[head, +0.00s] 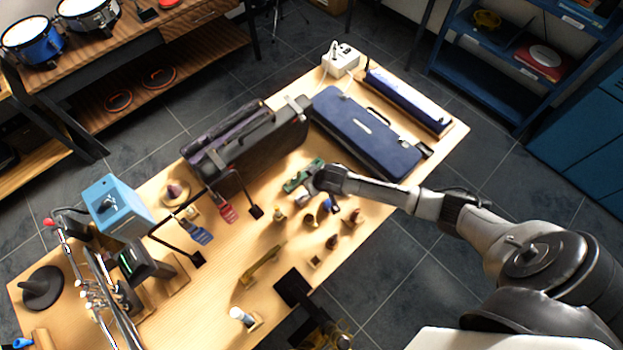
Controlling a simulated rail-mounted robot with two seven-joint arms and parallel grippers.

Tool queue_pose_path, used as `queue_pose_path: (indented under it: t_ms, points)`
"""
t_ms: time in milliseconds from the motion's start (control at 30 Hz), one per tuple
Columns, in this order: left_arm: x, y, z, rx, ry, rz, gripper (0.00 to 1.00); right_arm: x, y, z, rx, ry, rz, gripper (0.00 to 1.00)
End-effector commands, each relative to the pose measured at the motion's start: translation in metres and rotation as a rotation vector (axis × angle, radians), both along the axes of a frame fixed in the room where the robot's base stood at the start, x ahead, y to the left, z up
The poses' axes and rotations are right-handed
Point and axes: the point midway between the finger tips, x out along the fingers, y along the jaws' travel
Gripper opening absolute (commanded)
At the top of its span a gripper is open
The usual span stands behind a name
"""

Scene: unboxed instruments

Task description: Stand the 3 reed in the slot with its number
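My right gripper (326,186) is over the back middle of the wooden table, seen from above and small. Its fingers are mostly hidden beneath its wrist, so I cannot tell whether they are open or hold anything. A green, narrow block (303,176) lies right beside it on the left; I cannot tell whether this is the slotted holder. Several small pieces stand in front of it, among them a yellowish one (279,215) and a dark brown one (332,242). No reed or number can be made out at this size.
A red tag (228,213) and a blue tag (202,236) sit on the left. A light-blue box (118,205) and a trumpet-like instrument (100,298) are farther left. The wood at centre (225,270) is clear.

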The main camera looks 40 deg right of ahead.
Motion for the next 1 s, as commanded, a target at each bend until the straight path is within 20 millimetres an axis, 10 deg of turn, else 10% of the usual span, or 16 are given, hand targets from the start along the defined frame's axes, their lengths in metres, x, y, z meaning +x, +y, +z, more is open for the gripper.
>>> queue_pose_path:
  t_ms: [1000]
  points:
    - [-0.0001, 0.0013, 0.0085, 0.004, 0.000, -0.003, 0.43, -0.0003, 0.0004, -0.0015, -0.001, 0.000, 0.001, 0.00]
